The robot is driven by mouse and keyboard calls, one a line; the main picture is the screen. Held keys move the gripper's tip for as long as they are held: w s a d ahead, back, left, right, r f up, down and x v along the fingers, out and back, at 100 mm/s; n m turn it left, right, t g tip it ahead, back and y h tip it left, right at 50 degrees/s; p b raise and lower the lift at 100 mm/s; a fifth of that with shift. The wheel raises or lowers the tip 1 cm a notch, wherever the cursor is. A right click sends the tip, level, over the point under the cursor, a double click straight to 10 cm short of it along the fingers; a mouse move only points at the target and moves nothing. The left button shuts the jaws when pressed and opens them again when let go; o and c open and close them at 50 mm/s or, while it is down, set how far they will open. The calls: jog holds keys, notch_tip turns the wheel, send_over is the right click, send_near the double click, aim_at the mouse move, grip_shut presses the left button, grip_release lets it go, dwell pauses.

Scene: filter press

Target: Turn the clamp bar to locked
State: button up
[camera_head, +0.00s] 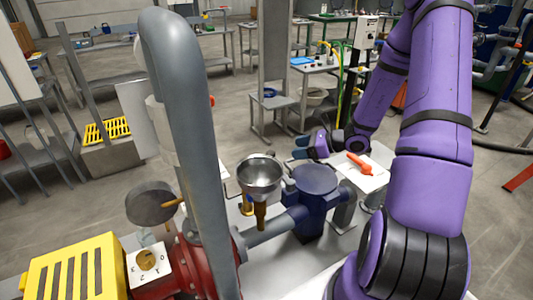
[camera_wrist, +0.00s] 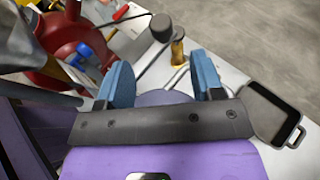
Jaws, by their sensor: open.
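My gripper (camera_head: 301,148) is open and empty, behind the dark blue round-topped body (camera_head: 315,180) in the head view. In the wrist view its two blue fingers (camera_wrist: 162,82) stand apart with nothing between them. I cannot tell for sure which part is the clamp bar. A brass-coloured piece (camera_wrist: 178,48) stands upright beyond the fingers.
A thick grey pipe (camera_head: 190,120) rises in front. A metal bowl (camera_head: 260,176) stands left of the blue body. A dark framed panel (camera_wrist: 270,113) is right of the fingers.

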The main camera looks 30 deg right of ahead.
aim_at(273, 152)
jog(key=x, duration=1)
jog(key=shift+w+a+f, duration=0.1)
jog(key=shift+w+a, duration=0.15)
jog(key=shift+w, duration=0.05)
grip_shut()
jog(key=shift+d, duration=0.1)
